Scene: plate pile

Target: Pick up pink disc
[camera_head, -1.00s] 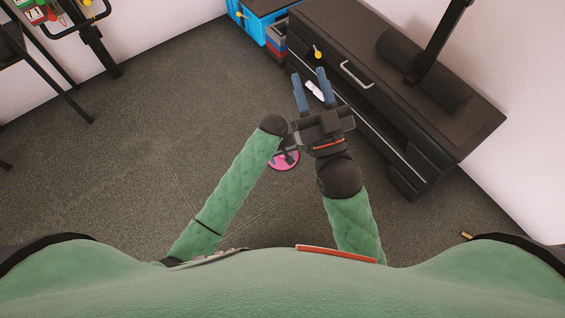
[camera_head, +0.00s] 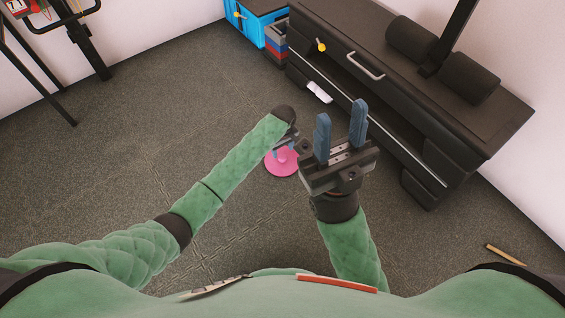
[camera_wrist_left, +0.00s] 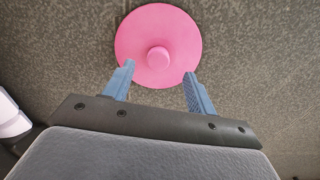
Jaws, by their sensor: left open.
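The pink disc (camera_head: 281,164) lies flat on the grey floor, partly hidden by my left gripper in the head view. In the left wrist view the disc (camera_wrist_left: 190,30) is round with a small raised pink knob at its middle. My left gripper (camera_wrist_left: 159,70) is open. Its two blue fingers point at the disc, with the knob between and just beyond the tips; whether they touch the disc I cannot tell. In the head view my left gripper (camera_head: 281,152) is mostly hidden behind its wrist. My right gripper (camera_head: 341,108) is open and empty, right of the disc.
A dark cabinet (camera_head: 430,125) with drawers stands to the right of my right gripper. A wooden stick (camera_head: 505,255) lies at the right. The floor (camera_head: 150,130) to the left is clear.

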